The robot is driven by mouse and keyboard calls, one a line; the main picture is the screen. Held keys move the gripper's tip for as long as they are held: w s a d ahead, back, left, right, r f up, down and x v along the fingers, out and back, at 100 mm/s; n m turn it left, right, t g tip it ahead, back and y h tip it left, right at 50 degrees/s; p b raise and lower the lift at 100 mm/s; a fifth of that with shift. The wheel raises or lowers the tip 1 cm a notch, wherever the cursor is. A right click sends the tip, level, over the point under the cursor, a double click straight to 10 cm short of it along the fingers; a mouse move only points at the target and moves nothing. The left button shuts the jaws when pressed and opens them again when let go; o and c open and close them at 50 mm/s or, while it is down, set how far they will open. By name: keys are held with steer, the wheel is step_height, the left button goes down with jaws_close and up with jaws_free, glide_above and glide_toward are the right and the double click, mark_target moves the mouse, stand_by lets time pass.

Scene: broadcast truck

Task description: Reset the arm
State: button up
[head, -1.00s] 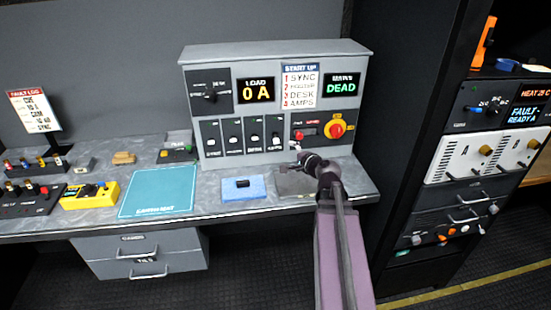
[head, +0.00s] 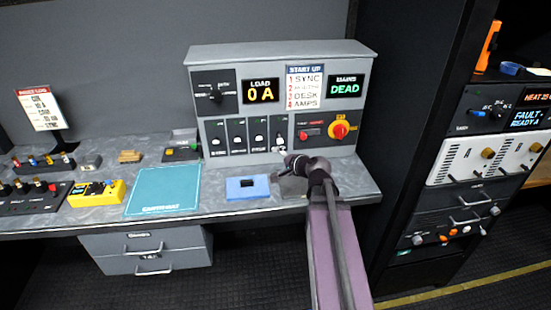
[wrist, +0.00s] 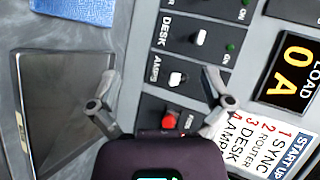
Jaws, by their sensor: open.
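My arm reaches up from the bottom of the head view to the counter in front of the grey power panel (head: 290,75). My gripper (wrist: 158,92) is open and empty in the wrist view, its two fingers spread apart. In that view the DESK switch (wrist: 199,38), the AMPS switch (wrist: 177,79) and a red button (wrist: 169,121) lie between or beyond the fingers. In the head view the fingers are small and partly hidden by the wrist. The panel reads LOAD 0 A (head: 261,91) and MAINS DEAD (head: 345,87).
A dark flat tray (wrist: 45,110) lies beside the gripper. A yellow box (head: 97,193) stands further left. An equipment rack (head: 475,190) stands close on the right.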

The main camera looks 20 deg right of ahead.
steer(key=shift+a, duration=0.1)
steer(key=s+a+f+n+g+y, duration=0.1)
steer(key=s+a+f+n+g, duration=0.1)
steer(key=a+f+n+g, duration=0.3)
steer(key=s+a+f+n+g, duration=0.1)
steer(key=s+a+n, duration=0.1)
steer(key=a, duration=0.5)
steer(key=s+a+f+n+g+h, duration=0.2)
steer(key=s+a+n+g, duration=0.1)
steer(key=s, duration=0.2)
steer(key=s+a+f+n+g+h+p, duration=0.1)
steer(key=s+a+f+n+g+h, duration=0.1)
steer(key=s+a+n+g, duration=0.1)
steer(key=shift+s+n+g, duration=0.4)
steer(key=shift+s+n, duration=0.2)
steer(key=shift+s, duration=0.55)
steer(key=c, duration=0.6)
